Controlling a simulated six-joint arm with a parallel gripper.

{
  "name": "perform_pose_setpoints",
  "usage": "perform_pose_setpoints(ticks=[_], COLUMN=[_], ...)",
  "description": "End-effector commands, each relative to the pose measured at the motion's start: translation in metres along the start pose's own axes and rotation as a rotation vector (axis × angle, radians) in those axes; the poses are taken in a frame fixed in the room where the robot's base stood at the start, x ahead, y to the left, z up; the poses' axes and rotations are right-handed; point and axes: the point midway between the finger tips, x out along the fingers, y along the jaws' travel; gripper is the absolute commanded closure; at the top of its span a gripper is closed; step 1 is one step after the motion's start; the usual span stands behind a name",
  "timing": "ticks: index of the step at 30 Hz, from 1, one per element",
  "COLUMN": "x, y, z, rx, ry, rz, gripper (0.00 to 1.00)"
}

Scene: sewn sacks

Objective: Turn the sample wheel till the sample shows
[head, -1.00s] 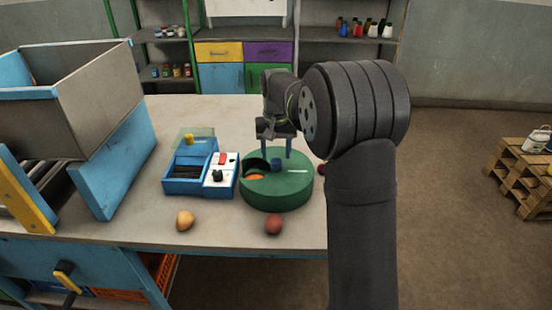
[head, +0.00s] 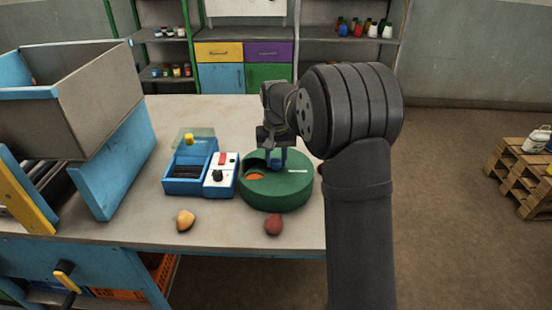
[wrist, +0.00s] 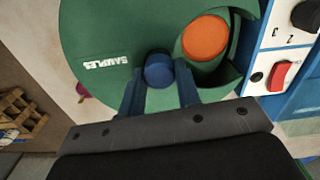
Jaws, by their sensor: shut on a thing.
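The sample wheel is a green round drum (head: 285,193) on the table, with a blue knob (wrist: 158,70) at its middle and a white label reading SAMPLES in the wrist view. A notch in its top shows an orange disc (wrist: 205,38); in the head view the orange (head: 255,177) is at the drum's left front. My gripper (wrist: 160,90) is over the drum, its two fingers on either side of the blue knob and shut on it. In the head view my gripper (head: 277,158) partly hides the knob.
A blue and white box with a red switch (head: 222,158) stands just left of the drum. A yellowish lump (head: 185,221) and a reddish lump (head: 273,224) lie at the table's front. A large grey hopper (head: 95,100) stands at the left. Bare table (head: 220,120) lies behind.

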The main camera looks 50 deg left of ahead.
Motion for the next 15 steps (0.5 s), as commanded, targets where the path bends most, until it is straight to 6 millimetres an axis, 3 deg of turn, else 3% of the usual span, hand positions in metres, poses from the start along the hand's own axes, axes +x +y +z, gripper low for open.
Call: perform_pose_setpoints(ticks=[15], x=[-0.0006], y=[0.0005], z=[-0.0001], rx=[0.123], ry=[0.0], rz=[0.0], gripper=[1.0])
